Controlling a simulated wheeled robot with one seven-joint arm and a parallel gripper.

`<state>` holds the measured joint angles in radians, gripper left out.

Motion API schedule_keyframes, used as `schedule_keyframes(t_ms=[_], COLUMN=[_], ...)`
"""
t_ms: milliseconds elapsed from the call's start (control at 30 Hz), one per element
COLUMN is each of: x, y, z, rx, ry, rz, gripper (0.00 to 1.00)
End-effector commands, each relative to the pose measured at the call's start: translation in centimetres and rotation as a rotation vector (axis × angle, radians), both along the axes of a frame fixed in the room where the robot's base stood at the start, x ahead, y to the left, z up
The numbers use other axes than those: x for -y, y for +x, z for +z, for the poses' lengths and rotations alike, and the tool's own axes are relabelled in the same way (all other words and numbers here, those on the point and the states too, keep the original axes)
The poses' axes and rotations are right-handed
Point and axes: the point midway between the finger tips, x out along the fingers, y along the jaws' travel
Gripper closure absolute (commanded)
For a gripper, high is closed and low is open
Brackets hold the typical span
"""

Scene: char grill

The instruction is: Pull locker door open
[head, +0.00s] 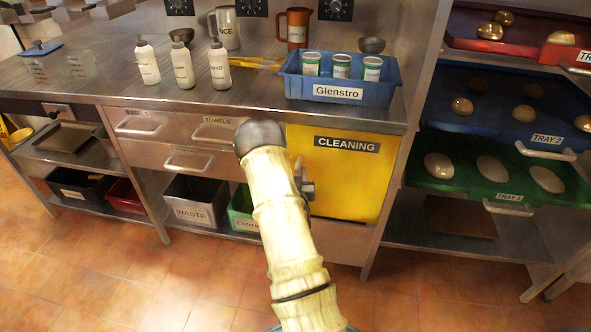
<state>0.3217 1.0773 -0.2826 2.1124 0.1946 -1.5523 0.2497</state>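The locker door is a yellow panel labelled CLEANING (347,190) under the counter, right of the drawers. It looks shut, though its left edge is partly hidden by my arm. A small grey metal piece (305,183) shows at the door's left side, just right of my arm; I cannot tell whether it is the door's handle or part of my gripper. My cream arm rises from the bottom centre to a dark rounded joint in front of the door's upper left. My gripper's fingers cannot be made out, and any contact with the door is hidden.
Above the door, a blue Glenstro bin (338,91) with green cans stands on the counter (110,88). Drawers (166,129) and a WASTE bin (195,203) lie left. A rack with a green tray (470,186) stands right. The tiled floor (420,300) before the door is clear.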

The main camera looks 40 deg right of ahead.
Motion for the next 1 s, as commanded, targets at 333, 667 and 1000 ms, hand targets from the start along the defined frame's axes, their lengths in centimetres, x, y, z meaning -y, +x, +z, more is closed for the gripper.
schedule_keyframes(t_ms=[333, 667, 1000], x=[1.0, 0.7, 0.6], y=[-0.4, -0.3, -0.1], z=[0.0, 0.0, -0.1], rx=[0.0, -0.001, -0.002], ry=[0.0, 0.0, 0.0], rz=[-0.014, -0.012, 0.006], gripper=[0.71, 1.0, 1.0])
